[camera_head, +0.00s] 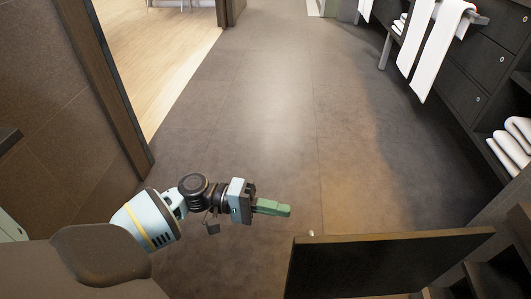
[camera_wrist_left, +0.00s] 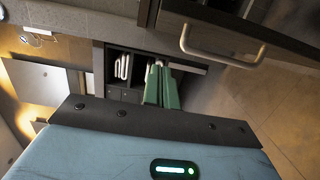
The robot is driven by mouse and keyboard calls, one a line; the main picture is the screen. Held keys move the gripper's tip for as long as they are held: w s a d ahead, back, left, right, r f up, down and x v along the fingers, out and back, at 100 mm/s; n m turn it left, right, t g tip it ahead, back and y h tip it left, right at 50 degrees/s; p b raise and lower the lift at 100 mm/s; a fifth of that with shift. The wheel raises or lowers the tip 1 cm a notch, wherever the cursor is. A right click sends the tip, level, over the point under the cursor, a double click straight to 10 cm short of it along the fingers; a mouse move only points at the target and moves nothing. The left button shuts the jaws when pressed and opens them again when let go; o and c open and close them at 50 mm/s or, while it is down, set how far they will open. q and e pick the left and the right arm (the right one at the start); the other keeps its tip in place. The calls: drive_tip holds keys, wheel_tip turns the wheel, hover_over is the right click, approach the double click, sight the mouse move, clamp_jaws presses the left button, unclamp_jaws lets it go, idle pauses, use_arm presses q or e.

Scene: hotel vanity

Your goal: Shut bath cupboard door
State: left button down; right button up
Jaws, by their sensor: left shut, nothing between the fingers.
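The cupboard door (camera_head: 390,265) is a dark panel at the bottom right of the head view. It stands open, jutting left into the room from the cabinet side. A small light bit of its handle (camera_head: 311,233) shows at its top edge. My left gripper (camera_head: 288,210) has green fingers, shut and empty. In the picture it is just up and left of the door's free end, apart from it. In the left wrist view the shut fingers (camera_wrist_left: 163,90) are below a dark panel, probably the door, with a metal bar handle (camera_wrist_left: 215,60). My right gripper is out of view.
Dark cabinets with drawers (camera_head: 475,60) line the right side, with hanging white towels (camera_head: 437,40) and rolled towels on a shelf (camera_head: 512,145). A doorway post (camera_head: 105,85) and wall stand at left. The tiled floor (camera_head: 265,110) between is clear.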

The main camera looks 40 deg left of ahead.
use_arm(q)
drive_tip(key=d+b, duration=0.1)
drive_tip(key=d, duration=0.6)
drive_tip(key=shift+s, duration=0.45)
drive_tip(key=shift+s, duration=0.1)
